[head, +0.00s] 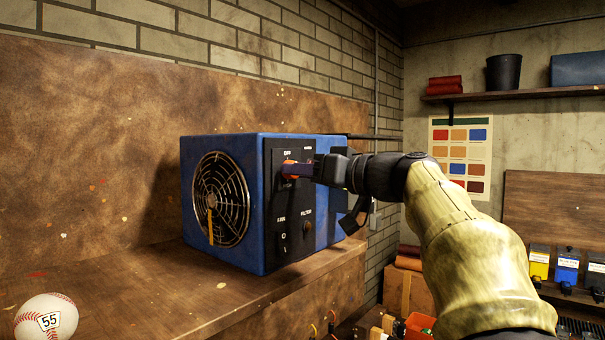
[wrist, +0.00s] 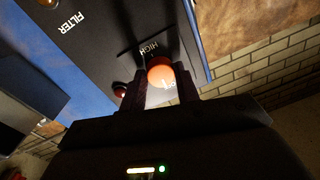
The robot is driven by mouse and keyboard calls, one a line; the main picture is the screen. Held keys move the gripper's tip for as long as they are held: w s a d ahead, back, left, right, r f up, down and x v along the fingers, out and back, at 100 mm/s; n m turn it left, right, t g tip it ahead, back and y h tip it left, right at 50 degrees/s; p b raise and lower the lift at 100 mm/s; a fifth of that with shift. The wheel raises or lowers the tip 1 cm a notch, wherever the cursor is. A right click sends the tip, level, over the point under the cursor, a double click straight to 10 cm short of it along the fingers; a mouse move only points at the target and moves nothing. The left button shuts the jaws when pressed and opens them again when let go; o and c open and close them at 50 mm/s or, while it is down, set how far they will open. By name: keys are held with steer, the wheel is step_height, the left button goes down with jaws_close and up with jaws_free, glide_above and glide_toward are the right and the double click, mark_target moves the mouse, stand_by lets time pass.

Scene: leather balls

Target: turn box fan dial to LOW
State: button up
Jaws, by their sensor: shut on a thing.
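The blue box fan (head: 228,140) stands on a wooden bench against the wall. Its round grille faces left of me, and a black control panel (head: 283,243) covers the side facing me. The orange-red dial (head: 287,167) is near the panel's top, below the word OFF. My gripper (head: 292,171) reaches in from the right and is shut on the dial. In the wrist view the dial (wrist: 160,70) sits between my two dark fingers, with the word HIGH next to it. I cannot tell clearly which setting it points to.
Lower on the panel are a FAN switch (head: 283,244) and a FILTER knob (head: 307,227). A small red light (wrist: 119,89) is beside my finger in the wrist view. A baseball (head: 46,318) marked 55 is at the lower left.

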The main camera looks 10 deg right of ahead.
steer(key=shift+s+a+m+t+h+b, duration=0.1)
steer(key=shift+m+t+b, duration=0.3)
steer(key=shift+m, duration=2.6)
steer(key=shift+w+d+m+t+h+b, duration=0.1)
steer(key=shift+m+b, duration=0.55)
steer(key=shift+m, duration=2.35)
steer(key=shift+s+a+m+t+h+b, duration=0.15)
steer(key=shift+m+b, duration=0.35)
steer(key=shift+m, duration=2.5)
steer(key=o, duration=1)
steer(key=shift+c, duration=0.2)
